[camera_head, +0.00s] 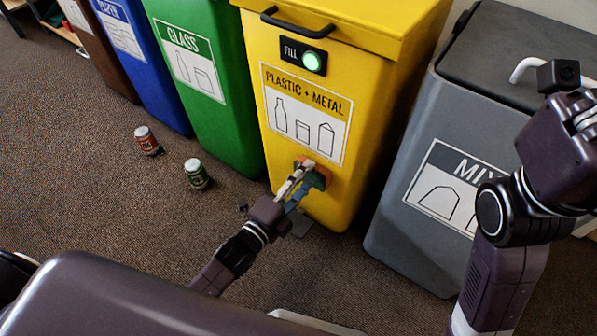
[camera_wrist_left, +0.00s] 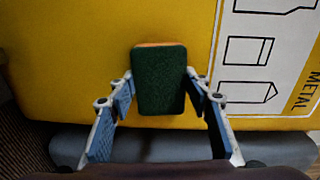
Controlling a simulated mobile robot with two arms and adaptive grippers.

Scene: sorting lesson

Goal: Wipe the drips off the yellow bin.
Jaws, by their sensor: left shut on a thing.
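The yellow bin (camera_head: 345,115) stands upright, with a lit green FILL button (camera_head: 311,61) and a PLASTIC + METAL label (camera_head: 303,118) on its front. My left gripper (camera_head: 304,173) is at the lower front of the bin, below the label. It is shut on a sponge (camera_wrist_left: 159,82), dark green with an orange layer on the side toward the bin. The sponge is at the bin's front; whether it touches is hard to tell. No drips are clearly visible; the area behind sponge and gripper is hidden. My right arm shows at the right, but its fingers do not.
A grey bin (camera_head: 415,235) stands close on the right. Green (camera_head: 225,115), blue (camera_head: 165,90) and brown (camera_head: 104,60) bins stand to the left.

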